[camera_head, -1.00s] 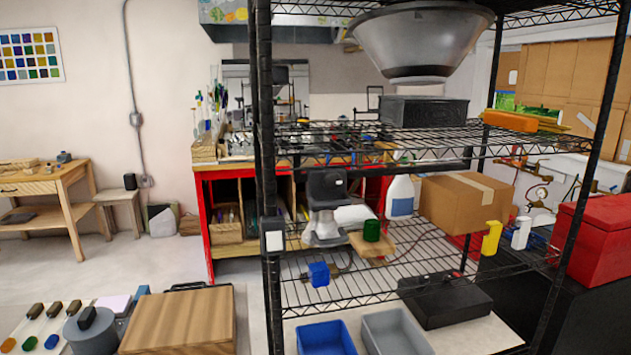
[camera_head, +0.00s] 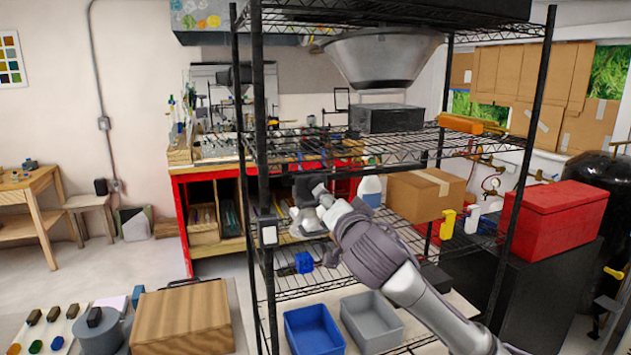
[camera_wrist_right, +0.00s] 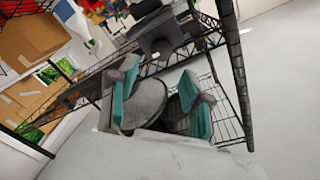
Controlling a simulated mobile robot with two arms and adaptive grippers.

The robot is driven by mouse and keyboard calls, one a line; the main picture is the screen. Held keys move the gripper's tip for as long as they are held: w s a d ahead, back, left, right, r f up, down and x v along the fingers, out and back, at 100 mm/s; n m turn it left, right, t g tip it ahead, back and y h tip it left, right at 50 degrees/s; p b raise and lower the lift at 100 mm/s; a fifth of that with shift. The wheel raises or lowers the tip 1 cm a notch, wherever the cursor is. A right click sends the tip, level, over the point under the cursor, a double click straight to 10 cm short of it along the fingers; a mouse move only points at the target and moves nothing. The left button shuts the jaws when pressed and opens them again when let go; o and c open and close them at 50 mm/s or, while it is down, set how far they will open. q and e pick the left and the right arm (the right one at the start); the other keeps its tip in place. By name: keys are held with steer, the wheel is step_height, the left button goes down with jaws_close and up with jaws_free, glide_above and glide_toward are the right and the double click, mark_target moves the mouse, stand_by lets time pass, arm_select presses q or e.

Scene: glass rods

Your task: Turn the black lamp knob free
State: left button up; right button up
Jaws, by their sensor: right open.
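I cannot make out the lamp knob for certain. A black-topped device with a pale base (camera_head: 304,222) stands on the wire shelf in the head view, partly covered by my right arm. My right arm reaches in from the lower right, and its end is close in front of this device in the picture. In the right wrist view my right gripper (camera_wrist_right: 160,85) is open, its teal finger pads apart. A grey round surface shows between and behind the pads. A dark object (camera_wrist_right: 160,32) lies beyond the fingers. I cannot tell any contact. My left gripper is out of view.
The shelf posts and wire decks (camera_head: 400,142) surround the arm. A cardboard box (camera_head: 425,194), blue bin (camera_head: 315,331), grey bin (camera_head: 371,322) and red box (camera_head: 550,219) are nearby. A wooden box (camera_head: 183,317) and grey canister (camera_head: 98,334) stand at lower left.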

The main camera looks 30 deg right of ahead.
mark_target(316, 185)
steer(key=p+x, duration=0.2)
steer(key=x, duration=0.2)
steer(key=p+x, duration=0.2)
steer(key=x, duration=0.3)
steer(key=shift+w+a+r, duration=0.1)
steer(key=shift+w+r, duration=0.05)
steer(key=shift+r, duration=0.05)
steer(key=shift+w+f+p, duration=0.2)
steer(key=shift+w+p, duration=0.1)
steer(key=shift+w, duration=0.2)
steer(key=c, duration=0.9)
